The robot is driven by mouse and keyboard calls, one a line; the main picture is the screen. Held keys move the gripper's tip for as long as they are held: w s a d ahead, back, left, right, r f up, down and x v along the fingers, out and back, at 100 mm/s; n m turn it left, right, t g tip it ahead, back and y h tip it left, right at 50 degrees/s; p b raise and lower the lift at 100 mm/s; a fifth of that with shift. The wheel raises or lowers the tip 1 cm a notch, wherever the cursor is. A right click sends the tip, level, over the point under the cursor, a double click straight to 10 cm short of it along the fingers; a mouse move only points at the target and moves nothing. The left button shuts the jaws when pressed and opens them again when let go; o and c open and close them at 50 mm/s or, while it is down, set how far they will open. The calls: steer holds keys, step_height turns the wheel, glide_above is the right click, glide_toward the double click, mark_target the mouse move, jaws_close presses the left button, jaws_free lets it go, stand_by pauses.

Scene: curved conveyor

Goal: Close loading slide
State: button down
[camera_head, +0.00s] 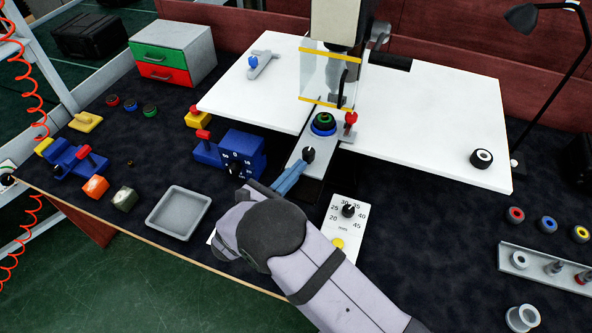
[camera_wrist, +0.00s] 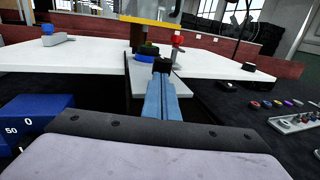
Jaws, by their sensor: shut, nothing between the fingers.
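The loading slide (camera_head: 298,165) is a light grey plate in the gap between two white table panels, below the machine with a clear yellow-edged guard (camera_head: 328,78). A black knob (camera_head: 308,154) stands at its near end. A blue and green round part (camera_head: 323,122) sits farther back on it. My gripper (camera_head: 296,170) is shut and empty, its blue fingers right at the near side of the knob. In the wrist view the fingertips (camera_wrist: 161,76) overlap the knob (camera_wrist: 162,65); I cannot tell if they touch.
A blue dial box (camera_head: 240,153) stands left of my gripper, and a white dial panel (camera_head: 345,226) lies to its right. A red-topped lever (camera_head: 350,120) stands beside the slide. A grey tray (camera_head: 179,212) lies at the front left.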

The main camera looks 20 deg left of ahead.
steer(key=b+v, duration=0.4)
steer(key=v, duration=1)
steer(key=s+d+r+y+b, duration=0.2)
steer(key=d+r+y, duration=0.15)
steer(key=r, duration=0.55)
step_height(320, 180, down, 7)
steer(key=n+g+y, duration=0.1)
steer(key=n+g, duration=0.2)
steer(key=p+x, duration=0.1)
steer(key=x, duration=0.3)
steer(key=r+p+x, duration=0.1)
steer(key=p+x, duration=0.1)
steer(key=x, duration=0.2)
steer(key=p+x, duration=0.1)
steer(key=x, duration=0.4)
steer(key=shift+w+d+r, duration=0.25)
steer(key=shift+d+r, duration=0.05)
steer(key=shift+d, duration=0.05)
steer(key=shift+w, duration=0.1)
